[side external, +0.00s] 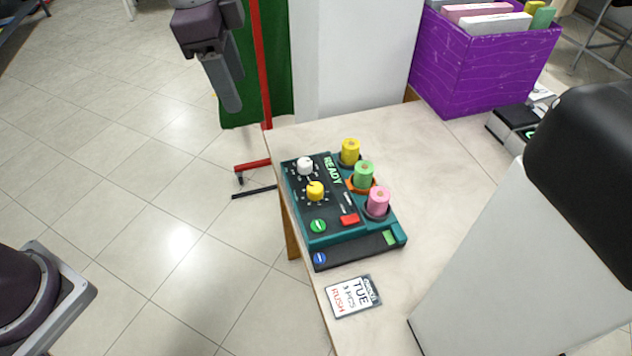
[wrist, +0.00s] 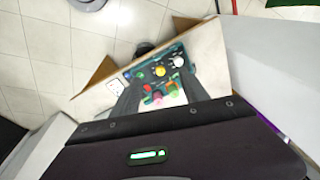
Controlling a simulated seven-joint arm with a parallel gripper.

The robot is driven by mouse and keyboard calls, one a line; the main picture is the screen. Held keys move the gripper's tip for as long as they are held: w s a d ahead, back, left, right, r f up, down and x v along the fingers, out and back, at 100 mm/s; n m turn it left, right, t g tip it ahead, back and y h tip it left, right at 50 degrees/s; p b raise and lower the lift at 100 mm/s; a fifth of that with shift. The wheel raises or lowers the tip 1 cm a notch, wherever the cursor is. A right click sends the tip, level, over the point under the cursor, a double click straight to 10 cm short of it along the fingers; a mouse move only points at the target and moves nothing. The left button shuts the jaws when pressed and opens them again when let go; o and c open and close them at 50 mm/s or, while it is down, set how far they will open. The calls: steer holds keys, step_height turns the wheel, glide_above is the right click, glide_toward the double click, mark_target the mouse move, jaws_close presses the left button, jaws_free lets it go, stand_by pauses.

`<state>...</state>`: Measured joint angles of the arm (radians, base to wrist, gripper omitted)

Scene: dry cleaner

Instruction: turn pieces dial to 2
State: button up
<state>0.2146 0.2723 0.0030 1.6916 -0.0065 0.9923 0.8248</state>
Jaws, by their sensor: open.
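A teal and black control box (side external: 293,213) lies on the table, its display reading READY. It carries a white dial (side external: 305,166) and a yellow dial (side external: 315,190), each ringed by tiny marks. I cannot read which is the pieces dial or the dial settings. In the wrist view the box (wrist: 128,73) shows small beyond the fingers, with the yellow dial (wrist: 160,71) between them. My gripper (side external: 232,106) hangs at the top of the side view, apart from the box. In the wrist view my gripper (wrist: 158,68) has its fingers apart with nothing held.
Yellow (side external: 350,152), green (side external: 364,175) and pink (side external: 378,200) spools stand beside the dials. A RUSH card (side external: 352,297) lies in front. A purple crate (side external: 480,70) stands behind. A red pole (side external: 262,60) rises beyond the table; bare tabletop (side external: 440,165) lies right of the box.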

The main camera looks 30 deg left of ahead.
steer(key=w+d+f+m+g, duration=0.1)
steer(key=w+d+f+m, duration=0.25)
steer(key=w+f, duration=0.2)
steer(key=m+g, duration=0.2)
steer(key=m, duration=0.3)
glide_above(316, 187)
steer(key=shift+y, duration=0.3)
step_height(316, 187, down, 14)
steer(key=shift+w+f, duration=0.1)
step_height(316, 187, down, 7)
jaws_close()
